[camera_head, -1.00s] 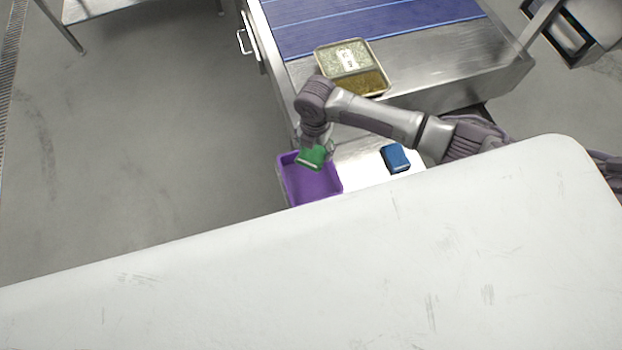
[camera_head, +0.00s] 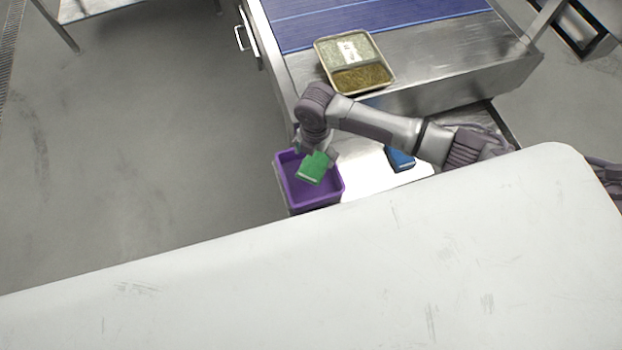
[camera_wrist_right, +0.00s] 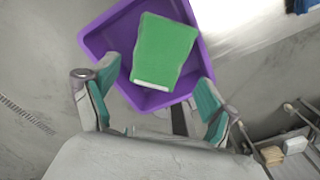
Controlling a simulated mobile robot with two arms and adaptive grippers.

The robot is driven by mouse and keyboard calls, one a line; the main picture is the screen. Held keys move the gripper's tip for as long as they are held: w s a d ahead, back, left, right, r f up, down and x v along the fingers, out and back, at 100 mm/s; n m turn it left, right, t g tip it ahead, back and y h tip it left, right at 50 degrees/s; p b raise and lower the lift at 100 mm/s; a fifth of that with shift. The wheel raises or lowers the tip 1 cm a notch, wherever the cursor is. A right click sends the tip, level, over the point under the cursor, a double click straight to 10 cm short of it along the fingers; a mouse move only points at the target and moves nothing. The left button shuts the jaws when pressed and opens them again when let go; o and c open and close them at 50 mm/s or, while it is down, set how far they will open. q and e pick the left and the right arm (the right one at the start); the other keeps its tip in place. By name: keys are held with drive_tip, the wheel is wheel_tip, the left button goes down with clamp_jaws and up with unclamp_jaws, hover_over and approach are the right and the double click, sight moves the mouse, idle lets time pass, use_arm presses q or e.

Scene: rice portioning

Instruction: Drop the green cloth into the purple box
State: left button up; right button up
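The green cloth (camera_head: 314,168) is a folded pad over the purple box (camera_head: 335,190), just below my right gripper (camera_head: 318,150). In the right wrist view, the green cloth (camera_wrist_right: 165,50) shows inside the outline of the purple box (camera_wrist_right: 98,45). The fingers of my right gripper (camera_wrist_right: 155,88) are spread wide, with a visible gap between them and the cloth. I cannot tell whether the cloth rests on the box floor or is still above it. My left gripper is not in view.
A blue item (camera_head: 399,158) lies on the white surface (camera_head: 365,175) right of the box. A divided tray (camera_head: 385,84) sits on the metal counter beside the blue belt (camera_head: 370,15). A large white surface (camera_head: 330,270) fills the foreground.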

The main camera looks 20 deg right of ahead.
drive_tip(key=shift+o, duration=0.5)
drive_tip(key=shift+r, duration=0.1)
wheel_tip(320, 180, up, 12)
idle(0.5)
